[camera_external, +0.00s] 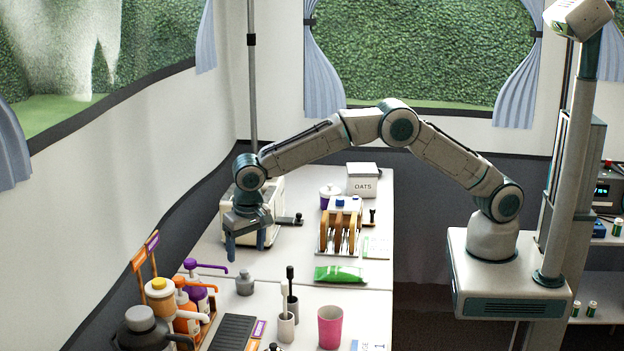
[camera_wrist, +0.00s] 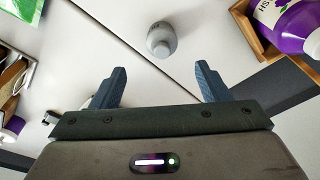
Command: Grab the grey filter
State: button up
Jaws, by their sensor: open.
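A small grey object (camera_external: 245,281), which I take as the grey filter, stands on the white table in the external view. It has a rounded grey body with a narrower top. It also shows in the wrist view (camera_wrist: 161,40), just beyond my fingertips and roughly centred between them. My gripper (camera_external: 246,250) hangs from the arm with its fingers down, above the table and behind the grey object. In the wrist view my gripper (camera_wrist: 160,75) is open, with nothing between its two blue fingers.
A wooden holder with purple and orange bottles (camera_external: 188,290) stands left of the grey object. A green packet (camera_external: 340,274) lies to the right, and a toaster (camera_external: 232,212) stands behind.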

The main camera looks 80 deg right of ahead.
aim_at(243, 273)
jog(key=f, duration=0.4)
jog(key=shift+w+d+f, duration=0.15)
jog(key=shift+w+d, duration=0.1)
jog(key=shift+w, duration=0.05)
jog(key=shift+w+f+p, duration=0.15)
jog(key=shift+f+p, duration=0.2)
jog(key=shift+f, duration=0.95)
jog(key=shift+w+f+p, duration=0.15)
jog(key=shift+f+p, duration=0.2)
jog(key=shift+f, duration=0.95)
jog(key=c, duration=1.1)
